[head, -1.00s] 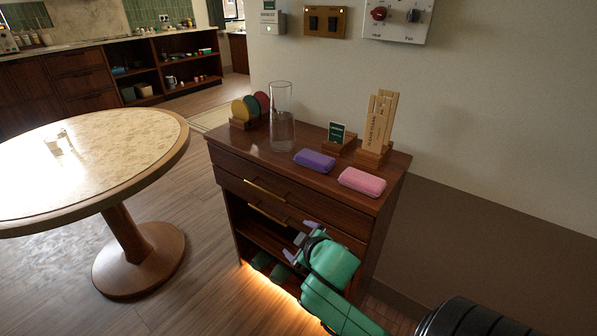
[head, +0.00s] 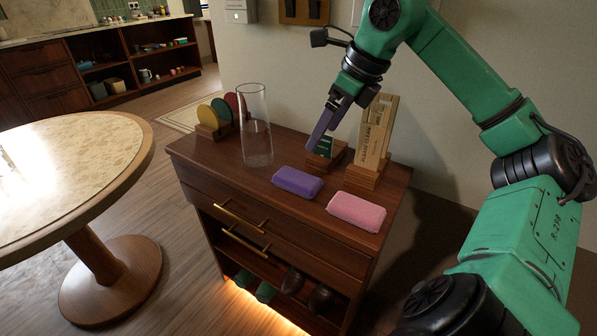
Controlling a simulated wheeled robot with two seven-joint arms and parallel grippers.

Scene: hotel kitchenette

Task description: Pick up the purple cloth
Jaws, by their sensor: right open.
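The purple cloth (head: 297,182) is a small folded, rounded block lying flat on top of the dark wooden cabinet (head: 215,157), near its front edge. My right gripper (head: 334,128) is open, fingers pointing down, above the back of the cabinet top. It is above and behind the purple cloth, apart from it, and partly covers the small green sign. It appears empty. My left gripper is out of view.
A pink cloth (head: 356,211) lies just right of the purple one. A tall clear glass vase (head: 256,130) and coloured discs in a holder (head: 207,131) stand to the left. A wooden sign stand (head: 371,147) is behind. A round table (head: 90,170) is at left.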

